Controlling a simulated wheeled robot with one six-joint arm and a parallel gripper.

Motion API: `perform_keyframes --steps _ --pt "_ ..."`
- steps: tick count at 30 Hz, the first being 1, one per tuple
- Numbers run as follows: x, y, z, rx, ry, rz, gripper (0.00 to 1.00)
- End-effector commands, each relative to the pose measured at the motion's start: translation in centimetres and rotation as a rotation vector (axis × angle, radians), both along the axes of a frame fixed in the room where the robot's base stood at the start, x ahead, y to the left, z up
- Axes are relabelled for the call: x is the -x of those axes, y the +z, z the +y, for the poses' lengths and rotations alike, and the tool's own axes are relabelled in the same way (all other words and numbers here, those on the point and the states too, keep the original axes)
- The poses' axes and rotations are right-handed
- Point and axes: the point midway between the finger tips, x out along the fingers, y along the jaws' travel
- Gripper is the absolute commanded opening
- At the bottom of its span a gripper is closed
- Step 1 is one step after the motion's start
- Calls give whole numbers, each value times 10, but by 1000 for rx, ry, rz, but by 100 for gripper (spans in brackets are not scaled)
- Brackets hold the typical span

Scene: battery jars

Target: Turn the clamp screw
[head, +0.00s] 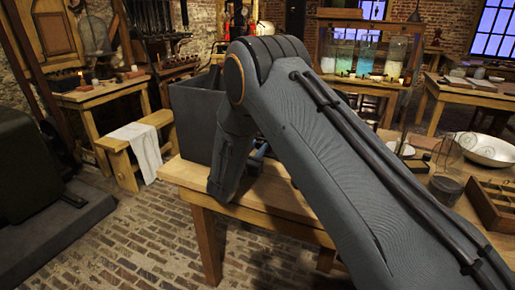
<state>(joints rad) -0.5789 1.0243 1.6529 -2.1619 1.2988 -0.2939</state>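My arm reaches across the picture from the lower right and bends down at the left end of the near wooden table (275,195). No clamp screw can be made out. A small bit of blue shows beside my arm, too covered to identify. Glass jars with green, blue and whitish contents (367,55) stand in a wooden-framed case at the back, away from my arm.
A dark grey box (192,122) stands on the near table's left end, close to my arm. A compartmented wooden tray (493,207) and a pale bowl (485,150) lie at the right. A stool with a white cloth (138,147) stands left; brick floor (130,240) is open in front.

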Motion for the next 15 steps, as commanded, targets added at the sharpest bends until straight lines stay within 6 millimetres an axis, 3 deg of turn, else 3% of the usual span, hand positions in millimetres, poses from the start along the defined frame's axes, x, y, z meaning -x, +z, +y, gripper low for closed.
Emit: perform_keyframes --steps 15 --pt "0 -2 -1 -153 -1 -56 4"
